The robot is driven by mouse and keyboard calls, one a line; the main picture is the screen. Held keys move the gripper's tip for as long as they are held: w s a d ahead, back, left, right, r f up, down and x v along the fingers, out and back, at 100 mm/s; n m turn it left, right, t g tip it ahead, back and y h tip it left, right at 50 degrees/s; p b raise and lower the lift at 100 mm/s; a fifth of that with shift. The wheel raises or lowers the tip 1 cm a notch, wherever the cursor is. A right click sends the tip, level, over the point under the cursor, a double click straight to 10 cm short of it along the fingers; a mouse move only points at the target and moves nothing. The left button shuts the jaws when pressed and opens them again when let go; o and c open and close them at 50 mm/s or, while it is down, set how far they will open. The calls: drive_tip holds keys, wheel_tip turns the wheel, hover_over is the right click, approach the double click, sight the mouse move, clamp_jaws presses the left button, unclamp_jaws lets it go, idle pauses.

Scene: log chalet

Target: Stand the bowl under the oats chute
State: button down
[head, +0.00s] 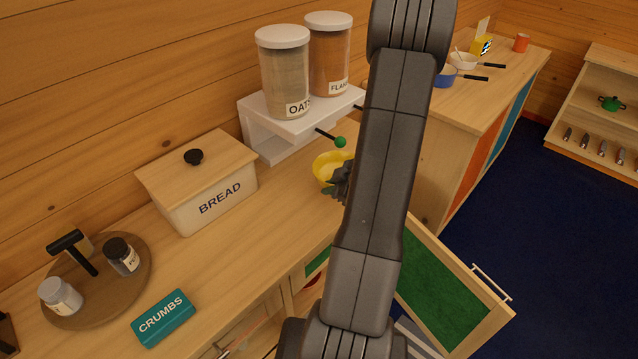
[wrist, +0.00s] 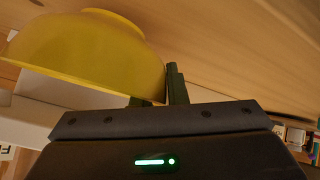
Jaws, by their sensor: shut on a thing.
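A yellow bowl (head: 325,167) is near the front of the white dispenser stand (head: 262,139), at the counter's right part. It fills the upper left of the wrist view (wrist: 85,50), where the picture looks upside down. My gripper (head: 341,184) is shut on the bowl's rim side; its fingers (wrist: 158,92) show at the bowl's edge in the wrist view. The oats canister (head: 284,75) stands on the stand, with a green-knobbed lever (head: 340,142) sticking out below it. The bowl is in front of this lever, partly hidden by my arm. I cannot tell whether it touches the counter.
A second canister (head: 331,50), its label partly hidden, stands right of the oats. A bread box (head: 197,185), a teal crumbs box (head: 163,318) and a round tray (head: 127,283) with jars are on the left counter.

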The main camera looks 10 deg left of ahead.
sight(321, 183)
drive_tip(key=shift+w+a, duration=0.25)
drive_tip(key=shift+a, duration=0.2)
drive_tip(key=shift+w+a, duration=0.3)
drive_tip(key=shift+a, duration=0.25)
drive_tip(key=shift+w+a, duration=0.25)
drive_tip(key=shift+a, duration=0.3)
drive_tip(key=shift+w+a+f, duration=0.15)
drive_tip(key=shift+a+f, duration=0.15)
drive_tip(key=shift+f, duration=0.35)
drive_tip(key=shift+d+f, duration=0.1)
drive_tip(key=shift+f, duration=0.15)
drive_tip(key=c, duration=1.5)
unclamp_jaws()
drive_tip(key=shift+o, duration=0.2)
